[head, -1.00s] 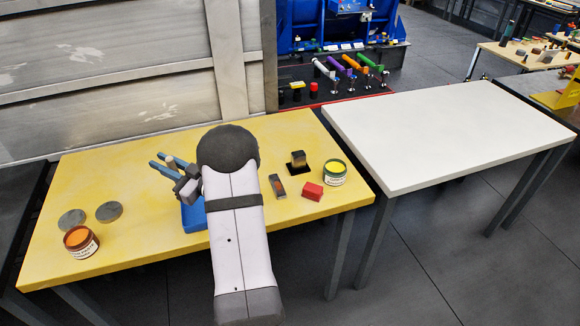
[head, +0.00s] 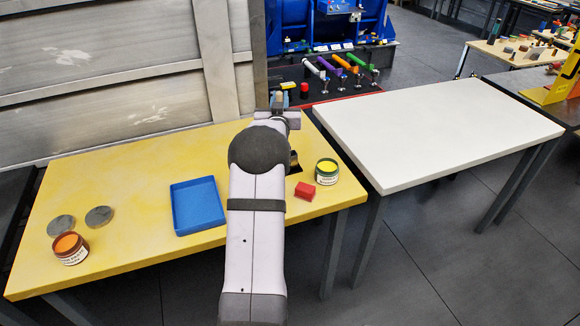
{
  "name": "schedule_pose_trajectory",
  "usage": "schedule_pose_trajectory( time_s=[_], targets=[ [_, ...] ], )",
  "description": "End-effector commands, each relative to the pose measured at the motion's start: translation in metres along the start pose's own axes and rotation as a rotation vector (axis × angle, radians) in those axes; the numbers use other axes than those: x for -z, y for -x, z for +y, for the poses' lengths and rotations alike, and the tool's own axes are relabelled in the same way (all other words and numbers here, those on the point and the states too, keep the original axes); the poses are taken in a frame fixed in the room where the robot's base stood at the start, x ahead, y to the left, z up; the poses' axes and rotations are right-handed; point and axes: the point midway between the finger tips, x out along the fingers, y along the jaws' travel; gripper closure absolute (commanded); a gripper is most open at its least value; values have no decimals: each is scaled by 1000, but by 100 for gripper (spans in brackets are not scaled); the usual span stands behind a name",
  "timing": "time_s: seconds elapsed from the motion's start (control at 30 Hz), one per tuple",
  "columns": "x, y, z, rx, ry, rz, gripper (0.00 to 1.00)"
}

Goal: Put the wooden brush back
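My gripper (head: 279,101) is at the far edge of the yellow table, at the top of my raised arm. It is seen from behind and small, with bluish fingers; a small tan piece shows beside them, and I cannot tell whether it is held. I cannot make out the wooden brush for certain. A dark stand or block (head: 295,160) with a tan part shows just right of my arm, mostly hidden behind it. An empty-looking blue tray (head: 176,214) lies on the table, left of my arm.
On the yellow table (head: 120,180) are a red block (head: 305,190), a yellow-filled tin (head: 326,172), an orange-filled tin (head: 70,248) and two grey discs (head: 99,216). The white table (head: 440,130) on the right is bare. Coloured rollers (head: 338,66) stand behind.

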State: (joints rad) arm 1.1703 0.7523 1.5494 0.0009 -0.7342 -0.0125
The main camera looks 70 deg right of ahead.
Motion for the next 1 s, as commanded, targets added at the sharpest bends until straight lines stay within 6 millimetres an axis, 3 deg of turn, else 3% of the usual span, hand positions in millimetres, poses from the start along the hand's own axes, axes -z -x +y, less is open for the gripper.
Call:
schedule_pose_trajectory(
  time_s=[0.1,0.27,0.47,0.8,1.0],
  targets=[
    [2,-4,22,-54,-7,-4,100],
    [4,-6,34,-85,-10,-5,100],
    [-4,-7,35,-88,-11,-10,100],
    [-49,-6,34,-87,-12,-9,100],
    [-54,-7,34,-87,-12,-5,100]
  ],
)
